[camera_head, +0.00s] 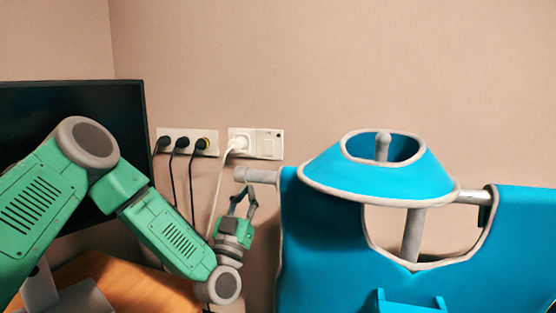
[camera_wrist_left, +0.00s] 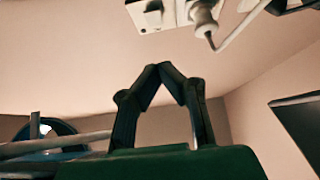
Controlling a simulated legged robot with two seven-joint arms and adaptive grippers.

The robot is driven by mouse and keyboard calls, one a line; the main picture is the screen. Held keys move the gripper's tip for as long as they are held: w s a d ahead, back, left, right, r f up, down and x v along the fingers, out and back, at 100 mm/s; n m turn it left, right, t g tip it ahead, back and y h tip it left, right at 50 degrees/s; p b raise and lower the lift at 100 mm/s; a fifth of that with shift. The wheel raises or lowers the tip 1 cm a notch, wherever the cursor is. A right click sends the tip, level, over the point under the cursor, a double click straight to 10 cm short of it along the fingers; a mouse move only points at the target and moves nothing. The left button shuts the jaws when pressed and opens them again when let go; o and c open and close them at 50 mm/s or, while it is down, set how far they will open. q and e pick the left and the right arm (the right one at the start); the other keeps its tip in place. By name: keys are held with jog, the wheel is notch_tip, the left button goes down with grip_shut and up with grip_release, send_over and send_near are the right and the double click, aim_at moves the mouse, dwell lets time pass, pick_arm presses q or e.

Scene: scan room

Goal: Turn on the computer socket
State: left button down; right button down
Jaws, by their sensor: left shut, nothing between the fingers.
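A white wall socket plate (camera_head: 256,132) is on the back wall, with a white plug (camera_head: 240,143) in its left half and a switch section (camera_head: 270,143) on its right. My left gripper (camera_head: 249,189) is below this plate in the head view, fingers pointing up, shut and empty. In the left wrist view, the fingertips (camera_wrist_left: 163,66) meet. The plate (camera_wrist_left: 158,14) and the plug with its cable (camera_wrist_left: 205,16) show beyond them, apart from the fingers. Whether the switch is on or off is too small to tell. My right gripper is out of view.
A second plate (camera_head: 187,133) to the left holds several black plugs. A dark monitor (camera_head: 110,95) stands on a wooden desk (camera_head: 145,285) at left. A blue apron and collar on a rack (camera_head: 335,240) stand close right of my gripper; a grey rack end (camera_head: 255,176) is near it.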

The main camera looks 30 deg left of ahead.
aim_at(268, 151)
pick_arm(q)
jog(key=x, duration=0.4)
jog(key=w+f+x, duration=0.1)
jog(key=x, duration=0.7)
jog(key=shift+w+f+b, duration=0.3)
jog(key=shift+f+b, duration=0.05)
jog(key=shift+w+d+r, duration=0.1)
jog(key=shift+w+d, duration=0.15)
jog(key=shift+w, duration=0.1)
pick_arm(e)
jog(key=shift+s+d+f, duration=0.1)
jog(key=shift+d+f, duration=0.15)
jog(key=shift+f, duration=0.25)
pick_arm(q)
jog(key=shift+a, duration=0.15)
jog(key=shift+w+a, duration=0.15)
jog(key=shift+a, duration=0.05)
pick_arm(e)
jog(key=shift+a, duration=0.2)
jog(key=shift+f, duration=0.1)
